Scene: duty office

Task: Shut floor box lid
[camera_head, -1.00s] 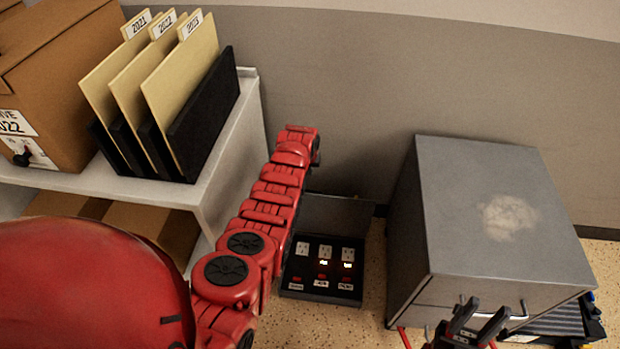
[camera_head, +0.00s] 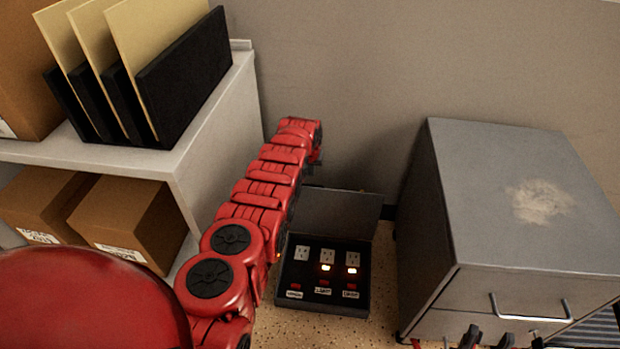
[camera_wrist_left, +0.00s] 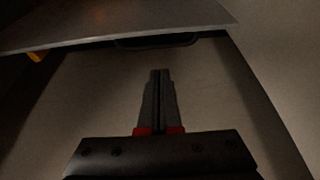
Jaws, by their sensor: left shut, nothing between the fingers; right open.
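The black floor box (camera_head: 322,290) sits on the floor between the shelf and the grey cabinet. Its dark lid (camera_head: 338,212) stands open, tilted up at the back edge near the wall. Sockets, two lit switches and labels show on the box's face. My left arm reaches along the box's left side, and its gripper (camera_head: 315,168) is beside the lid's top left corner, mostly hidden by the wrist. In the left wrist view this gripper (camera_wrist_left: 160,72) is shut and empty, below a grey panel that may be the lid. My right gripper (camera_head: 487,338) is open at the bottom edge, before the cabinet.
The grey cabinet (camera_head: 520,205) with a drawer handle stands right of the box. The white shelf (camera_head: 215,120) on the left holds folders (camera_head: 185,75) and brown cartons (camera_head: 125,220). A wall is close behind the lid. Speckled floor shows before the box.

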